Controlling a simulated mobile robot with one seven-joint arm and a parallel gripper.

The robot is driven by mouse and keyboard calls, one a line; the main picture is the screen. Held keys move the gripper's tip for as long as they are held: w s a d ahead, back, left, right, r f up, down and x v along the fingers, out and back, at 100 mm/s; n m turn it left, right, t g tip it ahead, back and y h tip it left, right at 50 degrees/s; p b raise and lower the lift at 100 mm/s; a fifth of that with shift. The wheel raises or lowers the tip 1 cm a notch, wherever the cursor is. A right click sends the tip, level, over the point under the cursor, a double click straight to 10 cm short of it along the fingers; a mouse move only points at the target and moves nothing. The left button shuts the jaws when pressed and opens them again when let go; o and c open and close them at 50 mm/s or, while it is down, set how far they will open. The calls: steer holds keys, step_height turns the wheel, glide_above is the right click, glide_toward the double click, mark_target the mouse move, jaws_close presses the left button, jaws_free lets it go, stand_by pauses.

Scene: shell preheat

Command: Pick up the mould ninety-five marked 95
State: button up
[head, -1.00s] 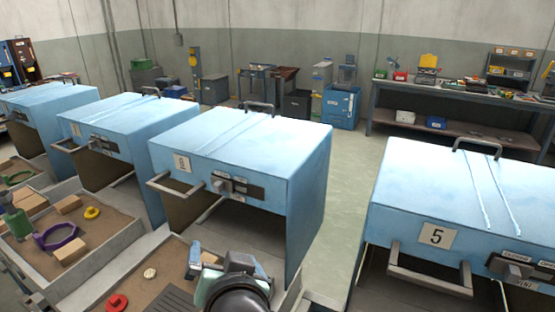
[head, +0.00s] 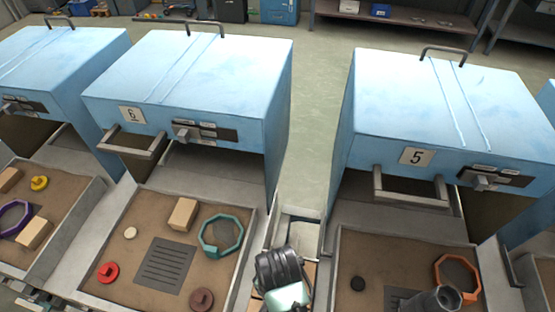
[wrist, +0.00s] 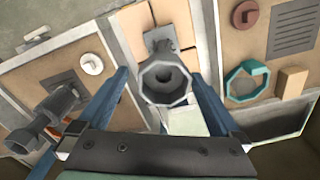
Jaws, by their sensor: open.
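A grey mould with an eight-sided rim and a hollow centre (wrist: 165,82) shows in the wrist view, standing over tan boards between two trays. No number is legible on it, so I cannot tell whether it is the 95. My gripper (wrist: 158,76) is open, its two blue fingers left and right of this mould in the picture; contact is not visible. In the head view, my dark wrist covers the narrow strip there, and the fingertips are hidden. A second grey mould-like piece (head: 436,301) stands by the orange ring; it also shows in the wrist view (wrist: 58,108).
Blue ovens 6 (head: 190,75) and 5 (head: 440,100) stand behind the trays, with protruding handles. The left tray holds a teal ring (head: 205,237), a tan block (head: 183,214), a red disc (head: 108,272) and a brown disc (head: 201,299). The orange ring (head: 457,275) lies right.

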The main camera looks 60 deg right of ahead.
steer(key=shift+w+d+f+p, duration=0.15)
steer(key=shift+f+p, duration=0.15)
steer(key=shift+f, duration=1)
steer(key=shift+w+d+f+p, duration=0.15)
steer(key=shift+f+p, duration=0.1)
steer(key=shift+f, duration=1.05)
jaws_close()
